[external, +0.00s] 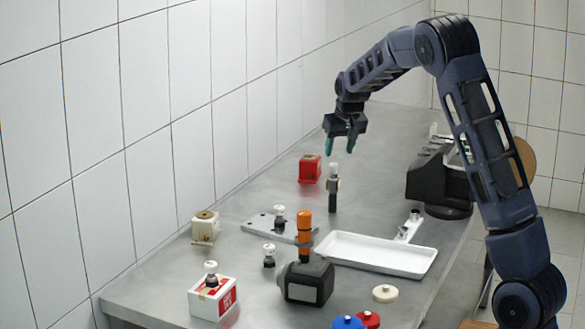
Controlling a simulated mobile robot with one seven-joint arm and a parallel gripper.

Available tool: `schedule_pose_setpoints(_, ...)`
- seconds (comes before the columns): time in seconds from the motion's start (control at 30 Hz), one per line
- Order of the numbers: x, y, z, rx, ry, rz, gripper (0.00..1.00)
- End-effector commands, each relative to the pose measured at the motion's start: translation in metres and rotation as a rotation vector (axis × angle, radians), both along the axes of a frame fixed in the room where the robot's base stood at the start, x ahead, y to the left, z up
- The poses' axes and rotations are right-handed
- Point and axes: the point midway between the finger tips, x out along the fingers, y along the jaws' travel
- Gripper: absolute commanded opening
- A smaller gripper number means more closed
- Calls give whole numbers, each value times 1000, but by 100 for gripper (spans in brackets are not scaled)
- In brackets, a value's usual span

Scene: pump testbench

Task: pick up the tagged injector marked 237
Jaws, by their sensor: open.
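My gripper (341,150) hangs over the far part of the bench with its green-tipped fingers apart and empty. Just below it a dark injector-like piece with a pale top (333,189) stands upright on the bench, apart from the fingers. Similar smaller pieces with white tops stand at the grey plate (279,216), on the bare bench (269,256) and on a red-and-white box (211,273). No number is legible on any of them, so I cannot tell which is marked 237.
A white tray (350,256) lies mid-bench, with a dark block (308,284) and an orange-topped piece (304,228) beside it. A red block (310,169) stands left of my gripper. A black machine (436,180) stands to the right. Coloured caps (369,319) lie at the front.

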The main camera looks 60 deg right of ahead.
Motion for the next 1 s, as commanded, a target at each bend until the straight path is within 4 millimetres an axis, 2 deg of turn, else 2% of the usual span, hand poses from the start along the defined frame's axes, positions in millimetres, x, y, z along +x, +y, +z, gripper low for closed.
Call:
schedule_pose_setpoints(0.1, 5, -4, -16, 1, 1, 0, 48)
schedule_pose_setpoints(0.37, 11, -7, -30, 1, 0, 0, 48)
schedule_pose_setpoints(0.63, 23, -16, -63, 1, 1, 0, 48)
schedule_pose_setpoints(0.93, 25, -18, -69, 1, -1, 0, 48)
schedule_pose_setpoints(1.0, 25, -18, -69, 1, -1, 0, 36)
